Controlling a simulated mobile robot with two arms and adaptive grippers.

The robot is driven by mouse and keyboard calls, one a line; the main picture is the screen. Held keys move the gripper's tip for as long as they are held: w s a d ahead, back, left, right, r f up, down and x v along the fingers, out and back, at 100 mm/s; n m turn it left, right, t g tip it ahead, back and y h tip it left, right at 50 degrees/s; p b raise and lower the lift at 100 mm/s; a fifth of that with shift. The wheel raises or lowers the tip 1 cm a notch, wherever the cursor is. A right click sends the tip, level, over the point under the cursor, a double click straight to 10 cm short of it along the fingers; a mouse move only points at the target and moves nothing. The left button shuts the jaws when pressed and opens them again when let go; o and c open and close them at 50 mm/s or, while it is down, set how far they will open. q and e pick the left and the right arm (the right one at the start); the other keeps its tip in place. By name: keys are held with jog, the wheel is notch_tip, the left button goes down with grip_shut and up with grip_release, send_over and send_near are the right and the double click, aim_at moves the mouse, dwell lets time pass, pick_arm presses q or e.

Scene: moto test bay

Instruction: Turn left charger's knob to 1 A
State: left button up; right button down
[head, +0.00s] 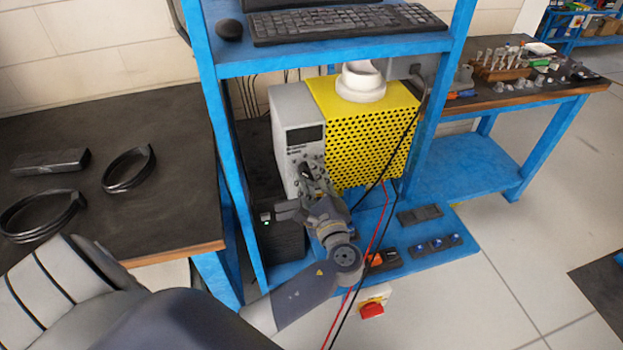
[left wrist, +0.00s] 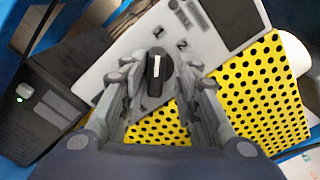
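The charger (head: 304,115) has a grey front panel and a yellow perforated case; the panel also fills the upper left wrist view (left wrist: 112,62). Its black knob (left wrist: 157,74) has a white pointer line. In the left wrist view this line points up toward a printed "1", with a "2" to the right of it. My left gripper (head: 311,190) is at the panel. In the left wrist view its two fingers (left wrist: 160,86) flank the knob closely, one on each side. I cannot tell whether they touch it. My right gripper is not in view.
The charger stands inside a blue frame (head: 210,130) under a shelf with a keyboard (head: 345,25). A black box (left wrist: 40,110) with a green light stands beside it. Red and black cables (head: 376,235) hang in front. A dark bench (head: 60,115) with black cable coils is at left.

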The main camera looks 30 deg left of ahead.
pick_arm(q)
jog(key=shift+a+f, duration=0.15)
jog(key=shift+a, duration=0.05)
jog(key=shift+s, duration=0.1)
jog(key=shift+s+d+f, duration=0.1)
jog(key=shift+s+d, duration=0.05)
jog(key=shift+d, duration=0.1)
jog(key=v, duration=1.1)
jog(key=shift+d, duration=0.2)
jog(key=shift+s, duration=0.1)
